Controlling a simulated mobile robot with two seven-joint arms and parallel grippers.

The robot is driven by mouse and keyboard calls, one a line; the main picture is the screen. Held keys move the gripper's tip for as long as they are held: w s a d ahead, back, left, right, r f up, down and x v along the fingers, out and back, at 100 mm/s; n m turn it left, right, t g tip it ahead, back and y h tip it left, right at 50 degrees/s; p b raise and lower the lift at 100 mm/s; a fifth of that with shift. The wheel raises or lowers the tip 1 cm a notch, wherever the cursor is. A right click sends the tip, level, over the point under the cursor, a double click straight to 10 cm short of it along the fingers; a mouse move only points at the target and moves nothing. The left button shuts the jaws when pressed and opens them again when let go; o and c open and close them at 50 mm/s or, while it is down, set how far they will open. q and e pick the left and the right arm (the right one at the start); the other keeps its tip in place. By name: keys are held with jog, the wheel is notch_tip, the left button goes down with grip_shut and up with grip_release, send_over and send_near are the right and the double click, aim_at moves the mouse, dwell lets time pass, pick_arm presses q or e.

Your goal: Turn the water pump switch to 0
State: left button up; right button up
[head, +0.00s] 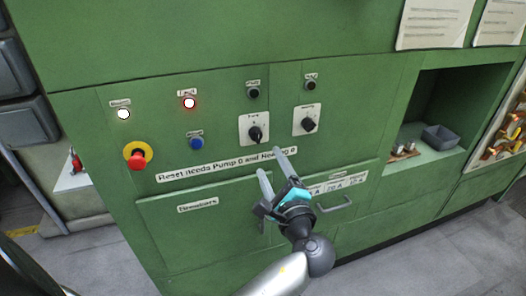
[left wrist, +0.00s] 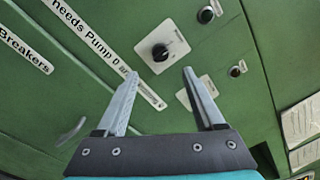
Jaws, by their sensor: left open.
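The pump switch (head: 256,134) is a black rotary knob on a white plate on the green panel. Its printed marks are too small to read, and I cannot tell which position it points to. It also shows in the left wrist view (left wrist: 160,52), ahead of and between the fingertips. My left gripper (head: 270,162) is open and empty, below the switch and apart from it; its two fingers frame the wrist view (left wrist: 160,73). My right gripper is in neither view.
A similar heating switch (head: 308,124) sits to the right. Left are a red emergency button (head: 137,160), a blue button (head: 196,143) and a lit red lamp (head: 189,103). An open niche (head: 440,100) holds a grey bin.

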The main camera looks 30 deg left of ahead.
pick_arm(q)
jog(key=v, duration=0.5)
jog(key=shift+s+d, duration=0.1)
jog(key=shift+d, duration=0.05)
notch_tip(320, 180, down, 23)
jog(key=d+m+g+h+b, duration=0.2)
jog(key=h+b, duration=0.1)
jog(key=h, duration=0.3)
jog(key=s+f+n+g+h+b, duration=0.15)
jog(key=s+f, duration=0.25)
jog(key=f, duration=0.5)
jog(key=s+f+n+g+h, duration=0.15)
jog(key=s+f, duration=0.25)
jog(key=f, duration=0.4)
jog(key=s+f+n+g+h+b, duration=0.1)
jog(key=s+f+n, duration=0.3)
jog(key=s, duration=0.6)
jog(key=s+f+n+g+h+b, duration=0.1)
jog(key=s+f+n+g+h, duration=0.1)
jog(key=s+f, duration=0.7)
jog(key=s+f+n+g+h+b, duration=0.1)
jog(key=s+f+n+g, duration=0.2)
jog(key=s, duration=0.7)
notch_tip(320, 180, down, 4)
jog(key=a+n, duration=0.1)
jog(key=n, duration=0.1)
jog(key=shift+s+n+h, duration=0.3)
jog(key=shift+s, duration=0.05)
